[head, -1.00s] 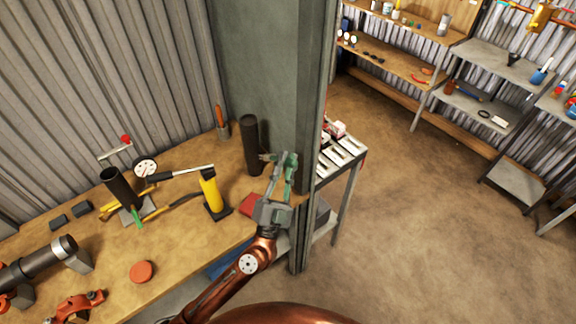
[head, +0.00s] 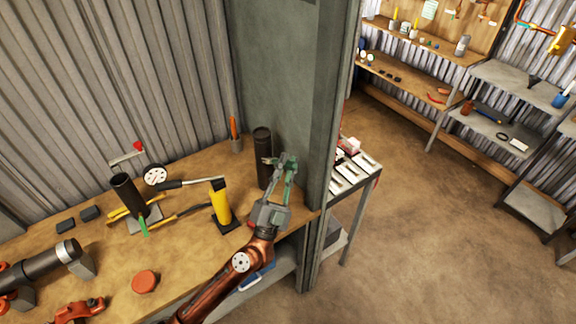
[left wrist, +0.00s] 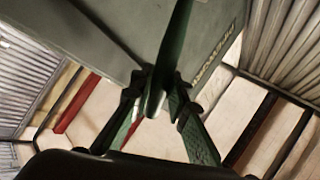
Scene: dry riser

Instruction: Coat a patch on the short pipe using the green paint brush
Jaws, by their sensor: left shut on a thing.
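A dark upright pipe (head: 262,142), which looks like the short pipe, stands on the wooden bench beside the grey-green column. My left gripper (head: 280,172) is just right of it and overlaps its right edge in the head view; I cannot tell whether they touch. The gripper is shut on a slim green thing, which looks like the green paint brush (left wrist: 176,45). In the left wrist view it sticks up between the fingers (left wrist: 158,105). The brush tip cannot be made out clearly. My right gripper is not in view.
The column (head: 290,80) rises close behind my left gripper. A yellow pump-like tool (head: 221,203), a second dark tube (head: 127,192) with a green-handled thing (head: 143,228), and an orange disc (head: 145,281) are on the bench (head: 190,255). The floor at right is open.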

